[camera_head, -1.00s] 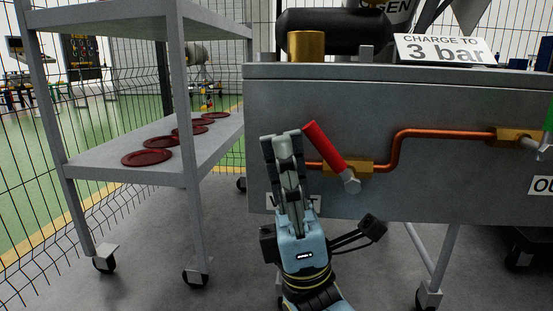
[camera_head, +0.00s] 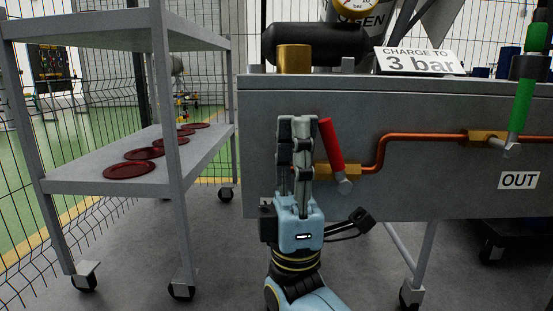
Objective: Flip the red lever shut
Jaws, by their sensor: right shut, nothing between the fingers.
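The red lever (camera_head: 331,145) sits on a brass valve (camera_head: 338,170) on the front of the grey metal bench (camera_head: 420,105). It slants up and slightly left from its pivot, steeper than diagonal and close to upright. My right gripper (camera_head: 297,122) points up just left of the lever, its fingers closed together and empty. Its right finger is very near or touching the lever; I cannot tell which. The gripper hides the left end of the valve and its pipe. My left gripper is not in view.
A copper pipe (camera_head: 383,150) runs right to a second brass valve with a green lever (camera_head: 521,105), above an OUT label (camera_head: 519,180). A sign (camera_head: 420,62) reading "CHARGE TO 3 bar" stands on top. A grey shelf cart (camera_head: 75,180) with several dark red discs stands left.

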